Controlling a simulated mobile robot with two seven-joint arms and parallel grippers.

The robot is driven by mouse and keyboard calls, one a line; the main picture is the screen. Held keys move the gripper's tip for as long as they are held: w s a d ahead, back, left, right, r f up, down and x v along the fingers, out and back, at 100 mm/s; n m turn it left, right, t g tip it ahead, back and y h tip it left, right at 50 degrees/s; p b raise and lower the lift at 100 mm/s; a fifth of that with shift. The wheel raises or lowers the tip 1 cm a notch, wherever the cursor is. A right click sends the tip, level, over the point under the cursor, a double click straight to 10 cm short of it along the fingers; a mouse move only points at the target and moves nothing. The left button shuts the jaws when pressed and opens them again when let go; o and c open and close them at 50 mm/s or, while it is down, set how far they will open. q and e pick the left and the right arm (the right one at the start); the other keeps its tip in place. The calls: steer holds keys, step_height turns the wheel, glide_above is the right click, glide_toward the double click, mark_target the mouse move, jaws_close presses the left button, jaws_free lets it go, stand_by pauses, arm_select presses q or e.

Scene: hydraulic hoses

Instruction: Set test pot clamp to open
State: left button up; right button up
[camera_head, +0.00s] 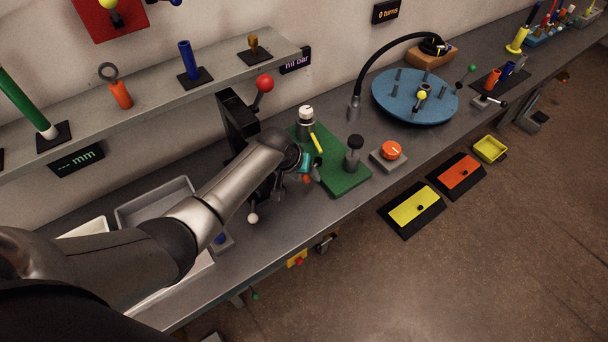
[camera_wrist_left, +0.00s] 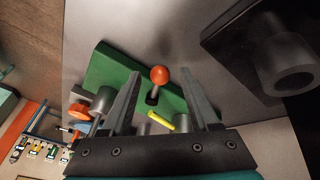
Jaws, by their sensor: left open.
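The green board (camera_head: 340,177) on the bench carries a pot with a white top (camera_head: 305,115), a yellow bar (camera_head: 317,143) and a dark-topped post (camera_head: 353,152). In the left wrist view, a short lever with an orange-red ball knob (camera_wrist_left: 159,75) stands on this board (camera_wrist_left: 112,68); it looks like the clamp's handle, though no label shows. My left gripper (camera_wrist_left: 161,79) is open, and the knob shows between its fingers, with no clear contact. The yellow bar (camera_wrist_left: 160,122) lies nearer the palm. In the head view my left gripper (camera_head: 308,175) hangs over the board's left part and hides some of it.
An orange knob on a grey block (camera_head: 390,151) sits right of the board. A dark upright stand (camera_head: 237,120) with a red-ball lever (camera_head: 264,84) is behind my arm. A blue round plate (camera_head: 415,97) stands farther right. A grey tray (camera_head: 152,203) lies left.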

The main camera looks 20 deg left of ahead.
arm_select(q)
jaws_close()
stand_by(0.4)
stand_by(1.0)
